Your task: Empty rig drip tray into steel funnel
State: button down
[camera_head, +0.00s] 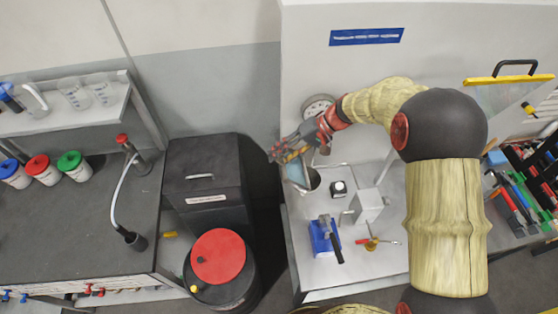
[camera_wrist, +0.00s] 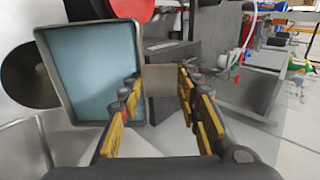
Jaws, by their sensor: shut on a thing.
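My gripper (camera_head: 277,156) is at the left end of the metal bench, with my arm reaching in from the right. It is shut on the grey tab of the drip tray (camera_head: 297,172). In the wrist view the tab sits between the yellow fingers of my gripper (camera_wrist: 162,92). The drip tray (camera_wrist: 97,72) is grey-rimmed with a light blue inside and stands steeply tilted, left of the fingers.
A round gauge (camera_head: 317,106) is behind my gripper. A black cabinet (camera_head: 205,178) and red-lidded drum (camera_head: 218,257) stand left, beyond a gap.

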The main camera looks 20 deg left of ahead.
jog(key=shift+w+d+r+g+y+b, duration=0.25)
jog(key=shift+d+r+y+b, duration=0.05)
jog(key=shift+d+y+b, duration=0.3)
jog(key=shift+w+d+r+g+y+b, duration=0.25)
jog(key=shift+d+y+b, duration=0.2)
jog(key=shift+b, duration=0.2)
dwell(2.3)
